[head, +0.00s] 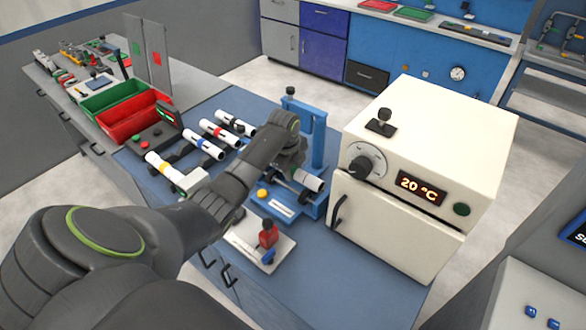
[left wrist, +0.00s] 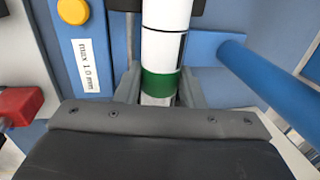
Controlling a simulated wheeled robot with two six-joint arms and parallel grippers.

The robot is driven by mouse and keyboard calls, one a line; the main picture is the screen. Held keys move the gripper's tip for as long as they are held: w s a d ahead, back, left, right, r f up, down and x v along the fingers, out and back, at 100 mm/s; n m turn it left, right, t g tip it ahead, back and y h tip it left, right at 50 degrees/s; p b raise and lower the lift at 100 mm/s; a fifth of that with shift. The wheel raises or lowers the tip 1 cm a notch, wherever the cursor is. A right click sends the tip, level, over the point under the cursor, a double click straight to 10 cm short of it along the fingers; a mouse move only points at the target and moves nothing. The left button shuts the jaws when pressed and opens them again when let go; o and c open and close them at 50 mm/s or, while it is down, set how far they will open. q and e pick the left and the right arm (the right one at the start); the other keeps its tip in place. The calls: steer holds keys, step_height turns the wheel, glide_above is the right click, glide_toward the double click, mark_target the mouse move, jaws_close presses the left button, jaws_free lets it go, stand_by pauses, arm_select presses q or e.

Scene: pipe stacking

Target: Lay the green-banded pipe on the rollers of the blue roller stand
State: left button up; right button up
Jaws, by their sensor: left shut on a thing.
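The white green-banded pipe (left wrist: 165,45) is between the two fingers of my left gripper (left wrist: 160,92) in the left wrist view, with its green band at the fingertips. In the head view one white end of the pipe (head: 309,181) sticks out to the right of my left gripper (head: 292,165), over the blue roller stand (head: 312,145). My gripper and arm hide the rest of the pipe and part of the rollers there, so I cannot tell whether the pipe touches the rollers. The stand also shows in the left wrist view (left wrist: 232,48). My right gripper is not in view.
A cream oven (head: 440,130) reading 20 °C stands close right of the stand. Several banded white pipes (head: 218,131) lie on the left. A white plate with a red clamp (head: 267,236) is in front. Red and green bins (head: 135,118) stand farther left.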

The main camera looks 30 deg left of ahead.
arm_select(q)
steer(key=shift+f, duration=0.5)
steer(key=o, duration=1.1)
steer(key=shift+r, duration=0.1)
steer(key=s+r+b, duration=0.1)
steer(key=s+r, duration=0.2)
steer(key=r, duration=1.4)
steer(key=shift+s, duration=0.2)
steer(key=shift+a+f, duration=0.1)
